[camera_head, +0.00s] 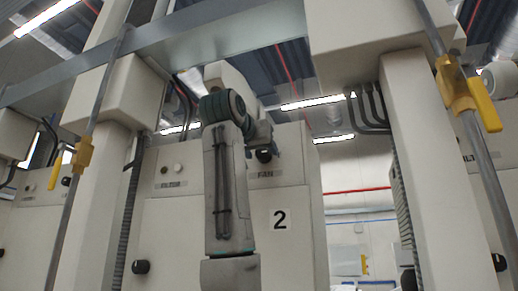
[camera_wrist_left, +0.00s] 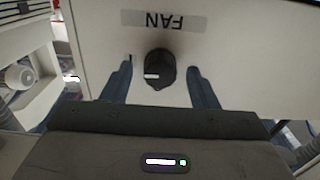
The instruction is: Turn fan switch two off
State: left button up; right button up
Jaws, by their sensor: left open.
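The fan switch is a round black knob (camera_head: 264,156) on the cream panel marked 2, above the FAN label (camera_head: 265,174). In the left wrist view the knob (camera_wrist_left: 159,70) appears upside down below the FAN label (camera_wrist_left: 164,21), with a white mark pointing to the picture's left. My left gripper (camera_head: 268,149) is at the knob, partly hidden behind my own arm in the head view. Its two blue fingers stand open on either side of the knob, with a visible gap on both sides in the left wrist view (camera_wrist_left: 160,75). My right gripper is not in view.
Another black knob (camera_head: 141,267) is lower left. Pipes with yellow valve handles (camera_head: 467,94) stand at both sides. A grey beam (camera_head: 190,38) crosses above.

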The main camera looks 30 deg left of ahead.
pick_arm(q)
jog(key=c, duration=1)
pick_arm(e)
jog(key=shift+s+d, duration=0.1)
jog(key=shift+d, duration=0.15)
